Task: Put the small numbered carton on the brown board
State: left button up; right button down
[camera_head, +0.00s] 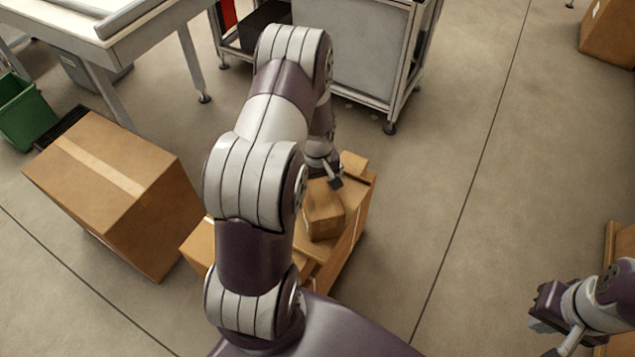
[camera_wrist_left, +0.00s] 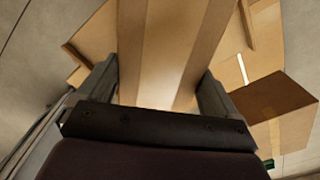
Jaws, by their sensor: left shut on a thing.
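A small brown carton (camera_head: 325,215) is under my left gripper (camera_head: 334,182) in the head view. In the left wrist view the carton (camera_wrist_left: 185,45) fills the space between the two fingers of my left gripper (camera_wrist_left: 160,95), which is shut on it. A paler tape strip runs along its face. No number can be read on it. My right gripper (camera_head: 548,318) is at the lower right, away from the carton, and its finger opening is unclear.
Brown box or board surfaces (camera_head: 352,235) surround the small carton. A large taped carton (camera_head: 110,185) stands to the left, near a green bin (camera_head: 25,112). A table (camera_head: 110,45) and a metal-framed cart (camera_head: 365,55) stand behind. The floor (camera_head: 440,200) right of centre is clear.

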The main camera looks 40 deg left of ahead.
pick_arm(q)
jog(key=shift+f, duration=0.1)
jog(key=o, duration=1.6)
jog(key=shift+r, duration=0.3)
notch_tip(320, 180, up, 12)
jog(key=p, duration=0.2)
jog(key=s+d+r+m, duration=0.2)
jog(key=s+d+m, duration=0.1)
jog(key=d, duration=0.2)
jog(key=s+d+r+m+t, duration=0.1)
jog(key=s+d+r+m, duration=0.1)
jog(key=s+d+m, duration=0.1)
jog(key=s+d+r+m, duration=0.3)
jog(key=s+d+m, duration=0.1)
jog(key=d, duration=0.3)
jog(key=shift+m, duration=0.3)
notch_tip(320, 180, up, 13)
jog(key=p, duration=1.3)
jog(key=shift+f, duration=0.1)
